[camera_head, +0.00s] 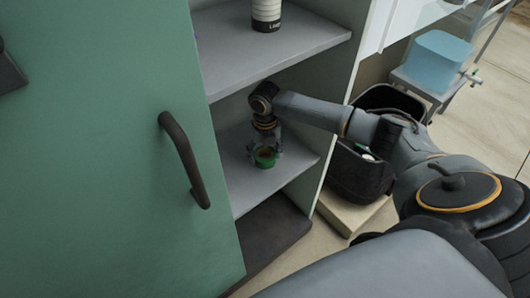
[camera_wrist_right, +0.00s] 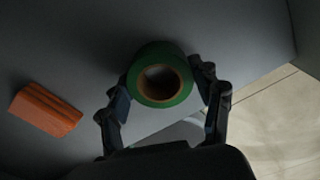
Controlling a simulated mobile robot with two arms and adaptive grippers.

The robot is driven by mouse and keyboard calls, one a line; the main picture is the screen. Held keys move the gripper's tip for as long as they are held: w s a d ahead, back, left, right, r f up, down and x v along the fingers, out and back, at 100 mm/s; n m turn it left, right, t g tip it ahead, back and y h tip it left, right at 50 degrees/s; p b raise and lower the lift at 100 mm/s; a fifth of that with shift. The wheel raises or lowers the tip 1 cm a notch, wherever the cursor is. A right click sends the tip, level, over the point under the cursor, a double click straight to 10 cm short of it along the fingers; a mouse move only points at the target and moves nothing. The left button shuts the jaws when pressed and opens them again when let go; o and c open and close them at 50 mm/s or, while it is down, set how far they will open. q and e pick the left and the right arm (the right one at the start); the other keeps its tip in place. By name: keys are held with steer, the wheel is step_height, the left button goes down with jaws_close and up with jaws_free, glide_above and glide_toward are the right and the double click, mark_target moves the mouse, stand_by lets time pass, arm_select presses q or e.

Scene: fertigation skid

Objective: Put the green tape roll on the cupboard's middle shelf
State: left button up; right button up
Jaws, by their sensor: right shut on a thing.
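The green tape roll (camera_head: 265,157) is inside the open cupboard, at the shelf (camera_head: 245,185) below the one with the bottle. My right gripper (camera_head: 264,148) reaches in from the right and is shut on the roll from above. In the right wrist view the roll (camera_wrist_right: 160,50) sits between the two fingers (camera_wrist_right: 162,82), its brown core facing the camera. I cannot tell whether the roll touches the shelf surface. My left gripper is not in view.
A white and black bottle (camera_head: 266,14) stands on the upper shelf (camera_head: 300,42), above my right forearm. An orange block (camera_wrist_right: 46,108) lies on the shelf left of the roll. The green door (camera_head: 100,150) fills the left. A dark bin (camera_head: 358,178) stands outside, right of the cupboard.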

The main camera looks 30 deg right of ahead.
steer(key=shift+f, duration=0.1)
steer(key=o, duration=1.2)
steer(key=shift+c, duration=0.2)
steer(key=shift+r, duration=0.45)
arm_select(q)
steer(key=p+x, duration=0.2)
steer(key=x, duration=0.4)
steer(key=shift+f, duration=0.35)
arm_select(e)
steer(key=shift+r, duration=3.45)
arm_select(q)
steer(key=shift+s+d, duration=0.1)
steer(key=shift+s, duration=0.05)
